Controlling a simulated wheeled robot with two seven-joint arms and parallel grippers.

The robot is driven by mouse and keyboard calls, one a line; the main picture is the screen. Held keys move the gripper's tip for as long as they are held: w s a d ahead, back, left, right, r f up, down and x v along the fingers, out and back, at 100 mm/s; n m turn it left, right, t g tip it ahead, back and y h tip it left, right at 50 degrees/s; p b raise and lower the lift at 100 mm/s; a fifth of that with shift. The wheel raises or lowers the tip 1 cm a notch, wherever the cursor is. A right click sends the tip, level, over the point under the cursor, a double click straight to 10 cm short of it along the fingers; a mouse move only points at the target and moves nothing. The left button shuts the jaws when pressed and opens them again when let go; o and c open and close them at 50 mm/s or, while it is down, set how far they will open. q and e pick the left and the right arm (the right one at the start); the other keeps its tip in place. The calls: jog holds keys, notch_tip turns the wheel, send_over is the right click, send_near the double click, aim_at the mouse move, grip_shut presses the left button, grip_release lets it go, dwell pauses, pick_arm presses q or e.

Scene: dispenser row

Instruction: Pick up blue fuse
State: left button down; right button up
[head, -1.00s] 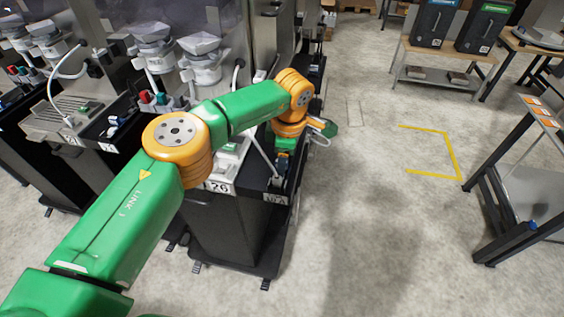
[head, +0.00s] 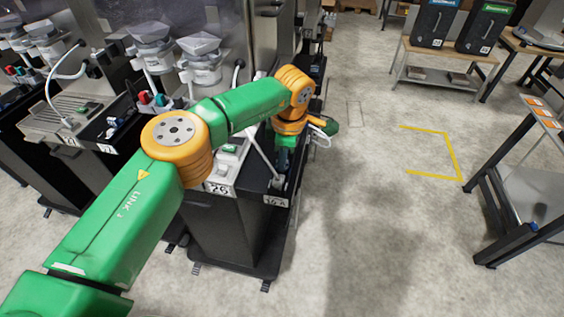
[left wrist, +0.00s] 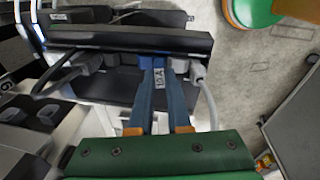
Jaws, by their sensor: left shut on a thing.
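My left gripper (left wrist: 161,72) is shut on the blue fuse (left wrist: 157,60), whose blue body shows between and just past the fingertips in the left wrist view. The two fingers are long and blue-grey, and they cover much of the fuse. A white "10 A" label (left wrist: 160,78) shows between them. In the head view my left gripper (head: 280,180) points down into the black dispenser tray above a "10 A" label (head: 275,201). The fuse cannot be made out clearly there. I cannot tell whether it is clear of the tray. My right gripper is not in view.
The dispenser cabinet (head: 225,225) stands below my arm, with a white "26" plate (head: 217,188) beside the tray. A grey cable (left wrist: 207,90) runs close to the fingers. A metal-topped bench (head: 520,190) stands at the right. The floor between is free.

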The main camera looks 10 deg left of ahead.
pick_arm(q)
jog(key=s+d+r+b, duration=0.2)
jog(key=s+r+b, duration=0.5)
jog(key=s+r, duration=0.5)
jog(key=shift+s+d+r, duration=0.15)
jog(key=shift+s+d, duration=0.2)
jog(key=shift+s, duration=0.5)
jog(key=shift+s+r+p, duration=0.1)
jog(key=shift+r+p, duration=0.75)
jog(key=shift+r, duration=0.15)
jog(key=r+p, duration=0.2)
jog(key=r, duration=0.1)
jog(key=shift+s+p, duration=0.25)
jog(key=shift+p, duration=0.15)
jog(key=shift+f, duration=0.1)
